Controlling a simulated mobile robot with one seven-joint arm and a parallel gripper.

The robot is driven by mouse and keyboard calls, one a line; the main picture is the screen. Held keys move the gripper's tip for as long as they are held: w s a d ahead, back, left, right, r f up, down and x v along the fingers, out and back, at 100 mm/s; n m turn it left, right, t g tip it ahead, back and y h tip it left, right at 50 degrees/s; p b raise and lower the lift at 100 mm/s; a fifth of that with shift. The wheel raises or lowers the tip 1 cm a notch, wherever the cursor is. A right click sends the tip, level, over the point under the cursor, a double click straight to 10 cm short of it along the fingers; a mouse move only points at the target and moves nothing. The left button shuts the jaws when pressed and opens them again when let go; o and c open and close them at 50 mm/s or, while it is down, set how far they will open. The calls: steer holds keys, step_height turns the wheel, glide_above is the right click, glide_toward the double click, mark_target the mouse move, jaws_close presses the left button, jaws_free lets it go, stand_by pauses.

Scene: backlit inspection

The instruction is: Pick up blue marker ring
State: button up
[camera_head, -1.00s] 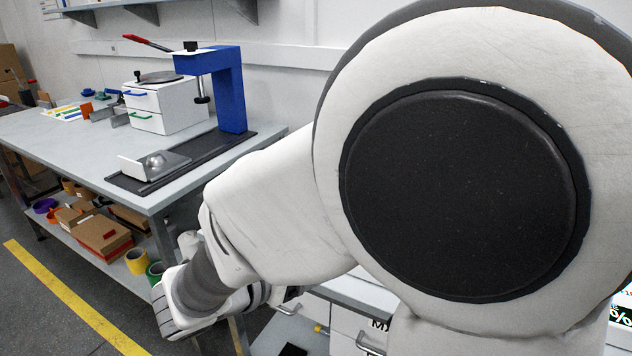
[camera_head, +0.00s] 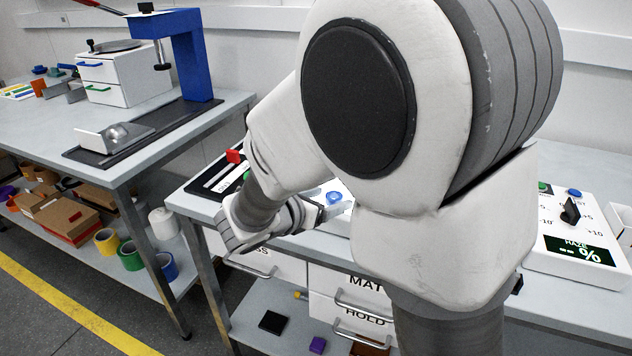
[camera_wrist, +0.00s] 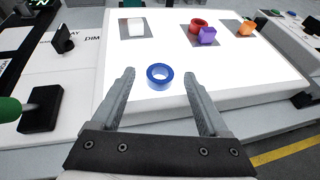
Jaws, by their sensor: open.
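The blue marker ring (camera_wrist: 160,84) lies flat on the bright white light panel (camera_wrist: 115,68), near its front edge, in the wrist view. My gripper (camera_wrist: 160,73) is open, with one finger on either side of the ring in the picture. Nothing is between the fingers that I can see held; whether they are level with the ring or above it I cannot tell. In the head view a blue ring (camera_head: 333,198) shows beside my gripper's fingertips, partly hidden by my arm.
A black lever knob (camera_wrist: 63,40) and a green-tipped lever (camera_wrist: 10,109) stand left. A blue press (camera_head: 190,55) stands on the other table.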

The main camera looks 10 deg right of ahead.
jaws_close()
stand_by(0.4)
steer(key=shift+r, duration=0.1)
